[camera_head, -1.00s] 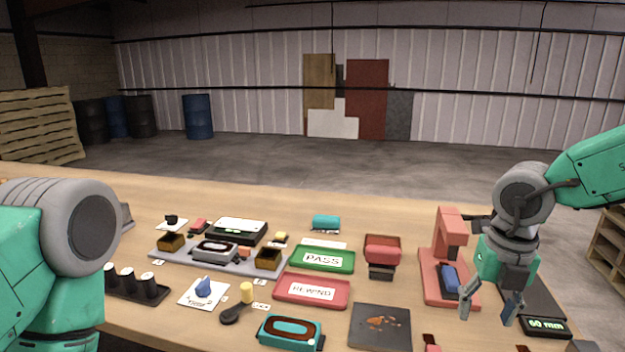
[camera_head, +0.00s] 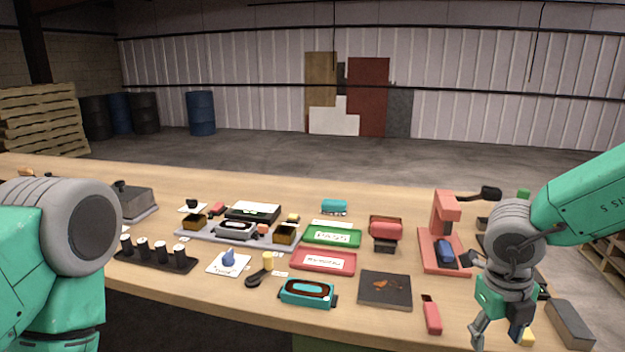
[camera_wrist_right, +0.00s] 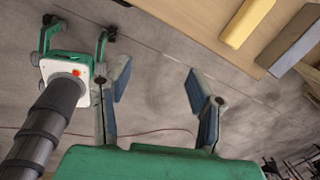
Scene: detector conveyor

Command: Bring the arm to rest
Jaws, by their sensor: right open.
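My right arm (camera_head: 590,205) comes in from the right in the head view. Its gripper (camera_head: 498,335) hangs fingers down at the front right edge of the table (camera_head: 215,300). The fingers are apart with nothing between them; in the right wrist view the open gripper (camera_wrist_right: 160,95) is over the grey floor, with the table edge at upper right. My left arm (camera_head: 50,260) fills the left side of the head view; its gripper is not seen there.
A red press-like stand (camera_head: 443,235) and a red block (camera_head: 431,315) lie left of my right gripper. A grey block (camera_head: 569,324) is on its right. A green PASS tray (camera_head: 331,236), red REWIND tray (camera_head: 324,262) and dark plate (camera_head: 385,290) stand mid-table.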

